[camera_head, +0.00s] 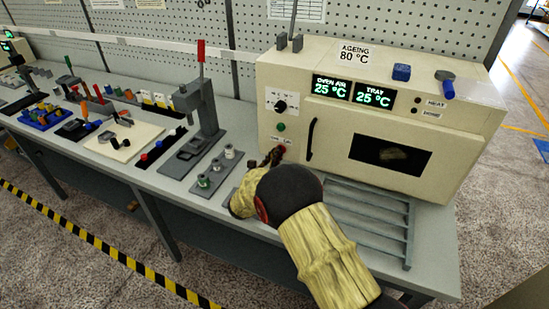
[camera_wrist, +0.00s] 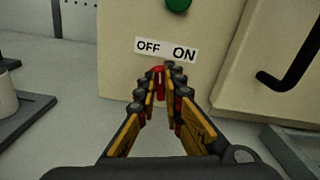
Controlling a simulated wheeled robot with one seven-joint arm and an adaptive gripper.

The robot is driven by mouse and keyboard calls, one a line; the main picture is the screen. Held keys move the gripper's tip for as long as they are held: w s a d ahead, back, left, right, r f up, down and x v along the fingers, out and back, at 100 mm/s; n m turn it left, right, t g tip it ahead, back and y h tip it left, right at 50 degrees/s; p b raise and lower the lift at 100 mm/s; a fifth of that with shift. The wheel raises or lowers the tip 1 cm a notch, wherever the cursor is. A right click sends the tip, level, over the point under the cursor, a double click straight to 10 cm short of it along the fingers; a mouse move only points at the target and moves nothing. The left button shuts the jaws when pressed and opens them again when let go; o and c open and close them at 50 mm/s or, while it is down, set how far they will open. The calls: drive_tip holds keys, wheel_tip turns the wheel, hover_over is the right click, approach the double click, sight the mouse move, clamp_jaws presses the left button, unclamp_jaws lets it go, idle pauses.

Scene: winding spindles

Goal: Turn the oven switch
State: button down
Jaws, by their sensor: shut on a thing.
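The cream ageing oven (camera_head: 330,72) stands on the bench at the right. Its small red switch (camera_wrist: 160,73) sits on the front panel below the OFF/ON label (camera_wrist: 166,49), with OFF at left and ON at right. My gripper (camera_wrist: 164,88) is shut on the red switch, one finger on each side. In the head view my gripper (camera_head: 275,157) is at the panel's lower left, and its fingers partly cover the switch. I cannot tell which way the switch points. Both oven displays (camera_head: 352,91) read 25 °C.
A green button (camera_head: 281,127) and a black knob (camera_head: 280,106) are above the switch. The black door handle (camera_head: 311,139) is close on the right. A grey rack (camera_head: 372,197) lies before the oven. A plate with small cylinders (camera_head: 213,172) and a lever press (camera_head: 203,105) stand left.

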drive_tip(key=m+b, duration=0.2)
drive_tip(key=m, duration=0.1)
drive_tip(key=m+b, duration=0.2)
drive_tip(key=shift+s+d+f, duration=0.15)
drive_tip(key=shift+d+f, duration=0.05)
drive_tip(key=shift+d, duration=0.1)
drive_tip(key=shift+d+m+b, duration=0.2)
drive_tip(key=shift+m+b, duration=1.7)
drive_tip(key=shift+m, duration=0.4)
drive_tip(key=shift+r, duration=0.1)
drive_tip(key=c, duration=1.9)
unclamp_jaws()
drive_tip(key=shift+s, duration=0.15)
drive_tip(key=v, duration=1.1)
drive_tip(key=shift+s+a, duration=0.15)
drive_tip(key=shift+s, duration=0.25)
drive_tip(key=shift+r, duration=0.1)
